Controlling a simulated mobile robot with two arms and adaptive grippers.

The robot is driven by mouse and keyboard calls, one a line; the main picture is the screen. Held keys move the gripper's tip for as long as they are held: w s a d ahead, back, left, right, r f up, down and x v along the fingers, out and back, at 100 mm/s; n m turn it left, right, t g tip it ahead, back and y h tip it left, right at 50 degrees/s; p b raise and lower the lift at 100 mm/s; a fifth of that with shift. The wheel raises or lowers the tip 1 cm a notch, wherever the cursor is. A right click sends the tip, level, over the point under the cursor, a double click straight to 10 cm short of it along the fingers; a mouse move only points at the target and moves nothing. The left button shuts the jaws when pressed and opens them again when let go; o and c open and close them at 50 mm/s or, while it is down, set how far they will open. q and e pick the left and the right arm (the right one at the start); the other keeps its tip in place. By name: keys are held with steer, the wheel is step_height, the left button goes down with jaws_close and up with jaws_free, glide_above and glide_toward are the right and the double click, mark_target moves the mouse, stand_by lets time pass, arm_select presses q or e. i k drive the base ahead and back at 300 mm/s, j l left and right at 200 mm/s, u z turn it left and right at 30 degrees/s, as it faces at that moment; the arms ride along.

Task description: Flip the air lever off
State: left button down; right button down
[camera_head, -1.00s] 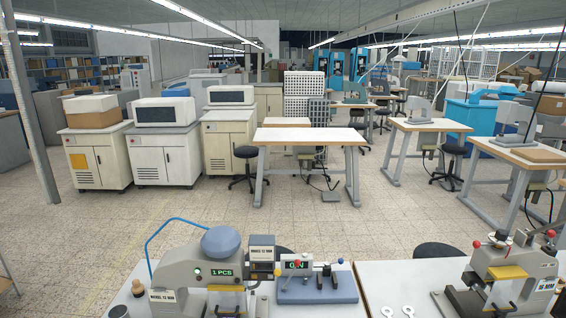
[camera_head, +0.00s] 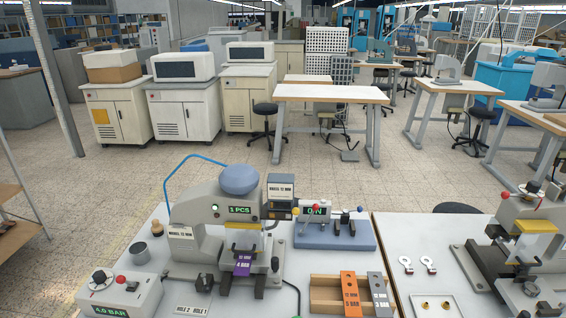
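A blue-grey base (camera_head: 334,237) stands on the table just right of the press, in the head view. On it is a small light box (camera_head: 312,213) with a lit green display that reads ON. A lever with a red ball knob (camera_head: 315,209) rises at that box. I cannot tell from a label which of these is the air lever. The blue hose from the press arches at the back left. Neither of my grippers is in view.
The grey press (camera_head: 235,222), reading 1 PCS, holds a purple piece (camera_head: 243,265). A control box (camera_head: 118,296) reading 4.0 BAR is front left. A wooden rack (camera_head: 325,290) holds orange and grey bars. A second press (camera_head: 520,240) and white tags (camera_head: 406,264) are right.

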mark_target(120, 279)
steer(key=u, duration=1.3)
